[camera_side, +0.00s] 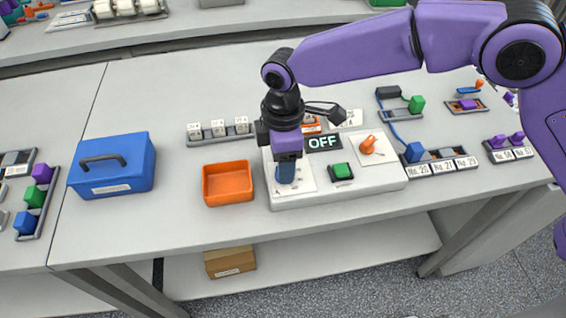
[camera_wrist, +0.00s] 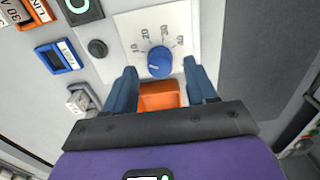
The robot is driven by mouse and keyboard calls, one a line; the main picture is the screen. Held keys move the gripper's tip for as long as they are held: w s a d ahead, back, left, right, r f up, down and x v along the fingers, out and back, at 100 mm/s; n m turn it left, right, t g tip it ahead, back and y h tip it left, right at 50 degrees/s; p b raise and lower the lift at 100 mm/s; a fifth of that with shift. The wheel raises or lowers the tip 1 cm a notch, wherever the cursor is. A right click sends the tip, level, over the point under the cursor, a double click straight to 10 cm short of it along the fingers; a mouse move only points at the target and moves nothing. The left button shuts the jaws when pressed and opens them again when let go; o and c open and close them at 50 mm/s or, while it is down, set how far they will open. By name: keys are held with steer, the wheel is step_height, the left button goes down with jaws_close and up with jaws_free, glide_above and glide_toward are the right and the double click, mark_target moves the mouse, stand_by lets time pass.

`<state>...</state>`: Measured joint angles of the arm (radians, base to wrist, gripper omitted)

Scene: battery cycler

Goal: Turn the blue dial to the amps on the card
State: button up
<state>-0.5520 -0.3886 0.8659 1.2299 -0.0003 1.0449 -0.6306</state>
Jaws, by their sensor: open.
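The blue dial (camera_wrist: 160,62) sits on a white scale plate (camera_wrist: 186,18) marked 10, 20, 30 and 40. Its small white mark looks turned toward the lower left, away from the numbers. My gripper (camera_wrist: 161,78) is open, its two blue fingers apart, with the dial just beyond the fingertips in the wrist view. In the side view my gripper (camera_side: 286,178) points down over the dial's plate and largely hides the dial.
The cycler (camera_side: 335,192) also carries a display (camera_side: 323,142) reading OFF, a green button (camera_side: 341,170) and an orange lever (camera_side: 368,145). An orange tray (camera_side: 228,183) stands close on its left. A blue case (camera_side: 112,163) is farther left, with clear table between.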

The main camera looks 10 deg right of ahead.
steer(key=shift+f, duration=1)
jaws_close()
steer(key=c, duration=1.1)
jaws_free()
steer(key=shift+o, duration=0.2)
steer(key=shift+m, duration=0.3)
steer(key=m, duration=0.3)
steer(key=shift+m, duration=2.1)
